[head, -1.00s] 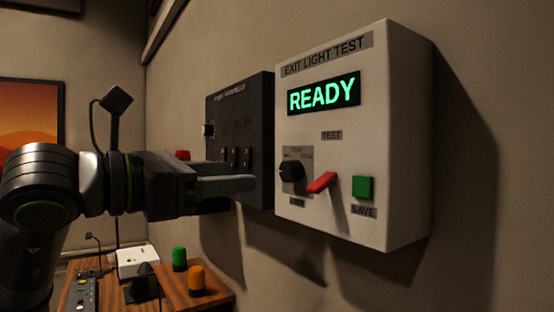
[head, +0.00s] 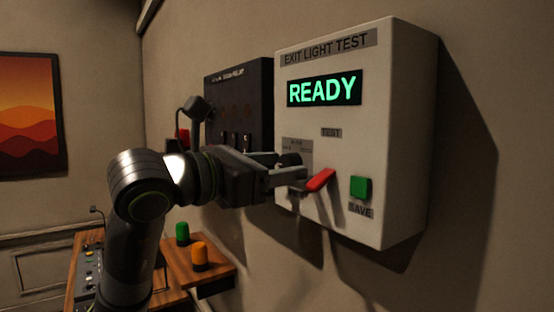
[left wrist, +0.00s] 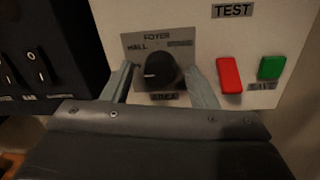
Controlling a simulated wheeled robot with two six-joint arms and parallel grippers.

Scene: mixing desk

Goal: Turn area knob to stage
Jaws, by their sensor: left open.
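The black area knob (left wrist: 158,72) is on a grey label plate (left wrist: 132,42) marked HALL, FOYER and a right-hand word too blurred to read. In the left wrist view its light mark points left. My left gripper (left wrist: 160,82) is open, with one finger on each side of the knob; I cannot tell if they touch it. In the head view the gripper (head: 283,172) reaches the knob (head: 290,160) from the left and partly hides it. The white EXIT LIGHT TEST box (head: 395,130) reads READY. My right gripper is not in view.
A red test lever (head: 321,180) sticks out just right of the knob, close to my right finger. A green SAVE button (head: 361,188) is farther right. A dark switch panel (head: 262,110) is at left. A wooden desk (head: 222,272) with green and orange domes stands below.

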